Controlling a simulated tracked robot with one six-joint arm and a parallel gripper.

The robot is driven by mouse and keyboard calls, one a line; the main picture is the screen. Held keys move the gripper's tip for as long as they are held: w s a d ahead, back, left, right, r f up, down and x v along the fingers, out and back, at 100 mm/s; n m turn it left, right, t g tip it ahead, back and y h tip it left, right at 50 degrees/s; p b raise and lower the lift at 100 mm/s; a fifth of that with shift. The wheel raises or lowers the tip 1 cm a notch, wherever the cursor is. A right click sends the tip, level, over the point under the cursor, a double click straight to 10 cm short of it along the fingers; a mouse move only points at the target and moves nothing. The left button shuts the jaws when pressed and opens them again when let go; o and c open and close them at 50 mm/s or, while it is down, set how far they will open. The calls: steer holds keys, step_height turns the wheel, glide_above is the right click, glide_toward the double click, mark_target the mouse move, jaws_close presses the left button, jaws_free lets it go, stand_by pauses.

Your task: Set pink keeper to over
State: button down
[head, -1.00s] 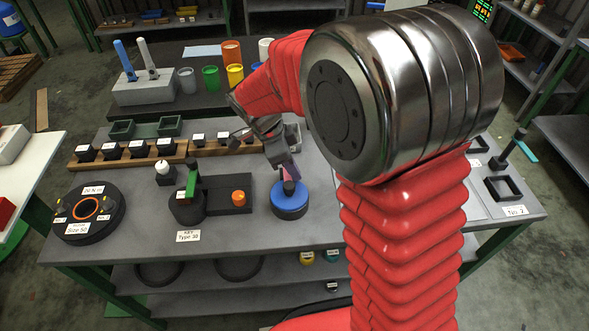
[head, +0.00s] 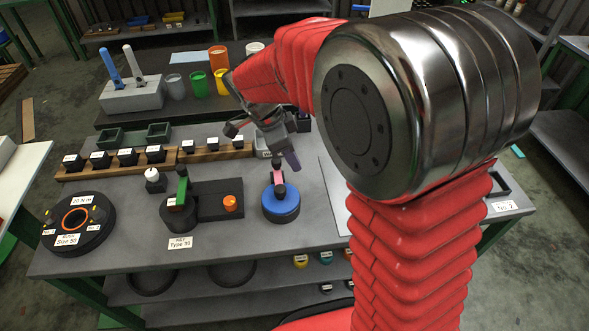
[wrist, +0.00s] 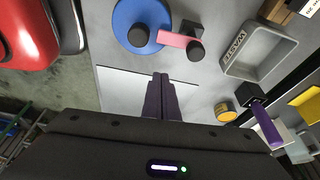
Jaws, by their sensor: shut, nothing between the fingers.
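The pink keeper (head: 278,178) is a short flat bar at the blue round disc (head: 281,207) on the grey table. In the wrist view the pink keeper (wrist: 173,40) reaches from beside a black knob (wrist: 138,37) on the blue disc (wrist: 133,14) to a black round post (wrist: 191,49). Whether its end rests on the knob is unclear. My gripper (head: 294,162) has purple fingers and hangs just right of the keeper, apart from it. In the wrist view its fingers (wrist: 162,80) are together and empty, below the keeper in the picture.
A grey tray marked WASTE (wrist: 260,52) lies near the keeper. A black block with an orange knob (head: 230,203) and a green-handled key fixture (head: 181,190) stand left of the disc. Labelled black blocks sit on wooden racks (head: 120,168) behind. A pale sheet (head: 334,190) lies right.

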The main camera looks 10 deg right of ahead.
steer(key=v, duration=0.5)
steer(key=shift+a+n, duration=0.1)
steer(key=shift+n, duration=0.2)
steer(key=s+d+r+n+t+y, duration=0.2)
steer(key=s+d+r+n, duration=0.1)
steer(key=s+n, duration=0.5)
steer(key=s+d+r+n+t+y, duration=0.1)
steer(key=s+d+r+n+t, duration=0.1)
steer(key=s+n, duration=0.7)
steer(key=s+r+t, duration=0.1)
steer(key=s, duration=0.1)
steer(key=shift+s+d+t+y, duration=0.3)
steer(key=shift+s+d+y, duration=0.05)
steer(key=shift+s+y, duration=0.05)
stand_by(0.7)
steer(key=shift+r, duration=0.1)
stand_by(1.0)
